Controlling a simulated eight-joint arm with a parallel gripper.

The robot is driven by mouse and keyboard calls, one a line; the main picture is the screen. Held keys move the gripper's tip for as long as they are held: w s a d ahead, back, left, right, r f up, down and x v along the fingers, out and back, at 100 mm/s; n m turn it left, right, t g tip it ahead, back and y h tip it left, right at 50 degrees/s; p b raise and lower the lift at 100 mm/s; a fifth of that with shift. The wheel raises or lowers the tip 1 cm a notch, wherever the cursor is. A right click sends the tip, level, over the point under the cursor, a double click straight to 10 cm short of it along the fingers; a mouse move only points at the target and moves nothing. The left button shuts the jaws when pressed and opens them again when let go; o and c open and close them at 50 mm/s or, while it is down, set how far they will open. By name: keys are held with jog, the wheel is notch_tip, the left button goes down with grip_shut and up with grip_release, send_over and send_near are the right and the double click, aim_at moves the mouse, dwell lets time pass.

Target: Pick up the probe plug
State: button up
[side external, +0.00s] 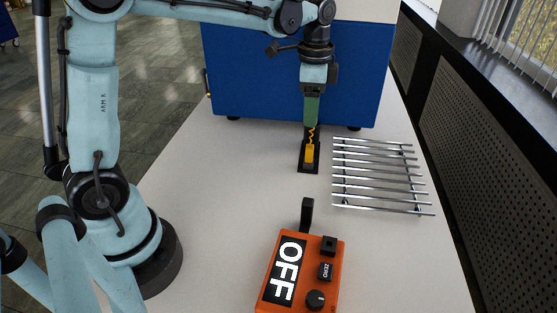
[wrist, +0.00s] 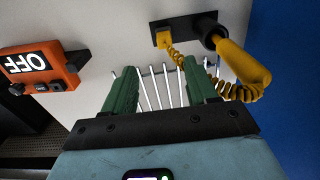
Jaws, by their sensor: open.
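The probe plug looks to be the small yellow block (wrist: 163,39) on the black base plate (wrist: 203,24) in the wrist view. A coiled yellow cable runs from it to a thicker yellow handle (wrist: 243,63) seated in a black socket on the same plate. In the side view the yellow block (side external: 309,153) stands on the plate (side external: 308,169), and the handle cannot be made out. My gripper (side external: 312,122) points down near the plate, green fingers apart and empty. In the wrist view the block lies beyond the fingertips of my gripper (wrist: 160,66), with a gap.
An orange meter (side external: 300,273) reading OFF lies at the front, with a black upright piece (side external: 307,215) behind it. A metal rod rack (side external: 380,175) lies right of the plate. A blue box (side external: 260,75) stands behind. The white table left of the plate is clear.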

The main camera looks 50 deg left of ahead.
aim_at(308, 147)
notch_tip(308, 147, down, 7)
jog(key=shift+w+r, duration=0.1)
jog(key=shift+w+a+f, duration=0.1)
jog(key=shift+a+f, duration=0.05)
jog(key=shift+f, duration=1.2)
jog(key=shift+w+a+f, duration=0.1)
jog(key=shift+a+f, duration=0.05)
jog(key=shift+f, duration=1.2)
jog(key=c, duration=1)
jog(key=shift+c, duration=0.2)
jog(key=shift+r, duration=0.1)
